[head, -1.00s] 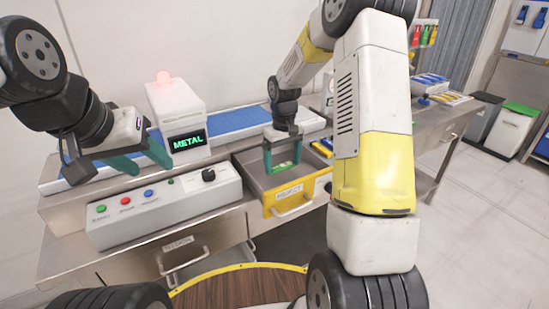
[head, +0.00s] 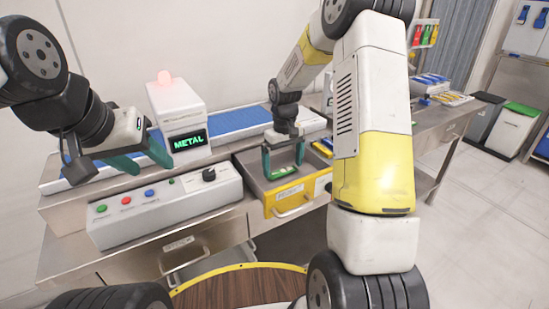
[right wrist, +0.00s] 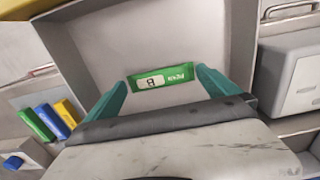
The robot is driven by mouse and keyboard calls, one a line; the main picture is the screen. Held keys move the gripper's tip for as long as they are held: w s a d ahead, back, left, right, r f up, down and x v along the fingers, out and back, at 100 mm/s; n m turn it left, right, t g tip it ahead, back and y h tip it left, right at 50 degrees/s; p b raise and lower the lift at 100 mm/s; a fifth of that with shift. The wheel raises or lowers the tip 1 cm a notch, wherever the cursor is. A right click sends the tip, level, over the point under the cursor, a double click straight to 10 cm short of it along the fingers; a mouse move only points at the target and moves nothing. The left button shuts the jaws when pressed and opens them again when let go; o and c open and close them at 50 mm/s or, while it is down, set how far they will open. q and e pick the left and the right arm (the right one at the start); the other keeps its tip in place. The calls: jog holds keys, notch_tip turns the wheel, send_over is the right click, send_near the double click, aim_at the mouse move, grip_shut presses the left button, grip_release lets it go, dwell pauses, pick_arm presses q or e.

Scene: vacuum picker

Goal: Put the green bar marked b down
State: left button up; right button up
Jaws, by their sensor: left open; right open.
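The green bar (head: 284,173) lies on the floor of the yellow-fronted drawer (head: 262,179). In the right wrist view the green bar (right wrist: 170,82) carries a white label whose mark looks like a B, turned upside down, with a green face around it. My right gripper (head: 284,166) is open, its teal fingers reaching down into the drawer on either side of the bar; the right finger in the wrist view is very close to the bar's end. My left gripper (head: 154,167) is open and empty, over the conveyor's left part.
A grey control box (head: 165,205) with coloured buttons stands left of the drawer. A scanner reading METAL (head: 178,115) stands by the blue conveyor (head: 235,120). Green, yellow and blue bars (right wrist: 48,118) lie beside the drawer in the wrist view.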

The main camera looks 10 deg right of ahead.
aim_at(283, 171)
notch_tip(283, 171, up, 10)
jog(key=r, duration=0.1)
jog(key=s+r+m+t, duration=0.1)
jog(key=s+r+t, duration=0.2)
jog(key=s+r, duration=0.65)
jog(key=s+a+r+m+t+y, duration=0.2)
jog(key=s+t, duration=0.1)
jog(key=s, duration=1.3)
jog(key=shift+s, duration=0.3)
